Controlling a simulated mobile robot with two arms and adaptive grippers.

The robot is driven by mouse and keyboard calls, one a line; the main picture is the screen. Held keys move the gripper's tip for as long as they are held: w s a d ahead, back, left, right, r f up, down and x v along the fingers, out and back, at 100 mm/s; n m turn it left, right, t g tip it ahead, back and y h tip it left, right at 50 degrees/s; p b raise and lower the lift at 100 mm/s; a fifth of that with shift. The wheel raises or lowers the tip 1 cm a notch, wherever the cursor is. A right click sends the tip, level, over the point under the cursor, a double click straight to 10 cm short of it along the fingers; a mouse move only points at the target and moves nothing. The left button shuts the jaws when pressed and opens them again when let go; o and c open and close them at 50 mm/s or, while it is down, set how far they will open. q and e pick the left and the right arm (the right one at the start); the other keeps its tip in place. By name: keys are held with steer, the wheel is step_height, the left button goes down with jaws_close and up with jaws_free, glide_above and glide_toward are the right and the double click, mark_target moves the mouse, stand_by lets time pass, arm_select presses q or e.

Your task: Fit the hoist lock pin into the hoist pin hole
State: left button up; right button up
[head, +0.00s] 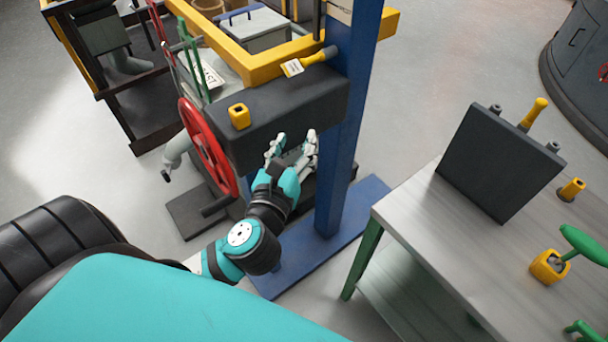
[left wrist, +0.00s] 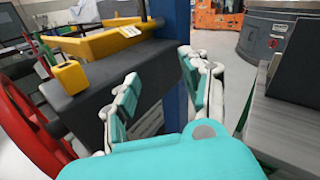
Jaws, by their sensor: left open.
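A yellow-handled pin with a white tag (head: 310,61) lies on the dark box of the hoist (head: 290,112), against the blue post; it also shows in the left wrist view (left wrist: 130,31). I cannot tell for sure which part is the hoist pin hole. My left gripper (head: 293,145) is open and empty, in front of the box's near side and below its top. In the left wrist view its fingers (left wrist: 163,92) are spread with nothing between them. My right gripper is out of view.
The blue post (head: 345,130) rises right beside my left gripper. A red wheel (head: 207,148) stands to its left. The grey table (head: 430,235) at right holds a dark panel (head: 500,160), yellow-handled parts and green-handled parts. Open floor lies behind the table.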

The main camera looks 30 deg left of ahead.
arm_select(q)
steer(key=s+d+f+m+t+h, duration=0.1)
steer(key=s+d+f+m+h, duration=0.1)
steer(key=s+d+m+h, duration=0.2)
steer(key=shift+s+d+f+p, duration=0.2)
steer(key=shift+s+d+p, duration=0.1)
steer(key=shift+d, duration=0.1)
steer(key=s+a+f+n+g, duration=0.25)
steer(key=f+n, duration=0.25)
steer(key=f, duration=0.8)
steer(key=s+a+f+n+g, duration=0.15)
steer(key=f+n+g, duration=0.25)
steer(key=f, duration=0.9)
steer(key=s+a+f+n+g, duration=0.1)
steer(key=a+f+n+g, duration=0.3)
steer(key=f, duration=0.9)
steer(key=s+d+f+n+g, duration=0.2)
steer(key=s+f+n+g, duration=0.1)
steer(key=s+f+n, duration=0.6)
steer(key=s+d+f+n+g, duration=0.2)
steer(key=s+f+n, duration=0.8)
steer(key=s, duration=0.6)
steer(key=shift+f+g+h, duration=0.3)
steer(key=shift+g, duration=0.35)
